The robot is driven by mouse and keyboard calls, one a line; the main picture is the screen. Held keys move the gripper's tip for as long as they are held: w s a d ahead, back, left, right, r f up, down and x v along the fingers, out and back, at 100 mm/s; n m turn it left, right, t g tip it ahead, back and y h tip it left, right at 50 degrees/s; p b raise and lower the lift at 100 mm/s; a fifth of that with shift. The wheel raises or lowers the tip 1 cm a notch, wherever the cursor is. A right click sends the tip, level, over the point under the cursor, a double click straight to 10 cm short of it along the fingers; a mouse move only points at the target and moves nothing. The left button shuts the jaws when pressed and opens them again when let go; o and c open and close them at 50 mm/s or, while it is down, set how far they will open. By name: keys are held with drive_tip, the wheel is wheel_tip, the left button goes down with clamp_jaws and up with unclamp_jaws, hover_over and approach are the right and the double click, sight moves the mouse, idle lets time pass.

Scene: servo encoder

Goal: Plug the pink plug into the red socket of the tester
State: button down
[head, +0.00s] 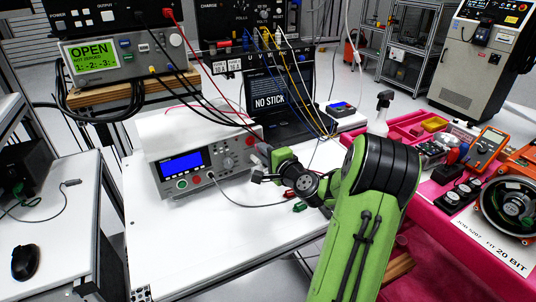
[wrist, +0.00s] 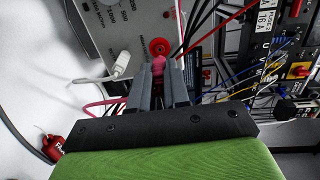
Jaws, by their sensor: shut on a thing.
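The tester (head: 172,178) is a grey-white box with a blue screen on the white table. Its front panel (wrist: 138,25) fills the upper middle of the wrist view. The red socket (wrist: 158,46) shows as a round red ring on that panel. My gripper (wrist: 159,76) is shut on the pink plug (wrist: 159,63), whose front end lies right at the socket. I cannot tell whether the tip is inside or just short of it. In the head view my gripper (head: 264,163) is at the right part of the tester's front, and the plug is hidden.
A white plug (wrist: 122,64) with a cable sits in the panel left of my gripper. Black cables pass close on the right. Red and green clips (head: 299,207) lie on the table. A laptop (head: 272,95) stands behind, and a pink bench (head: 445,215) is at right.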

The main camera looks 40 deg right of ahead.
drive_tip(key=shift+p+x, duration=0.65)
drive_tip(key=shift+x, duration=1.25)
drive_tip(key=shift+w, duration=0.1)
idle(0.5)
drive_tip(key=c, duration=1)
unclamp_jaws()
drive_tip(key=shift+b+v, duration=1.15)
drive_tip(key=shift+v, duration=0.6)
drive_tip(key=b+v, duration=0.1)
drive_tip(key=v, duration=0.2)
drive_tip(key=shift+s, duration=0.25)
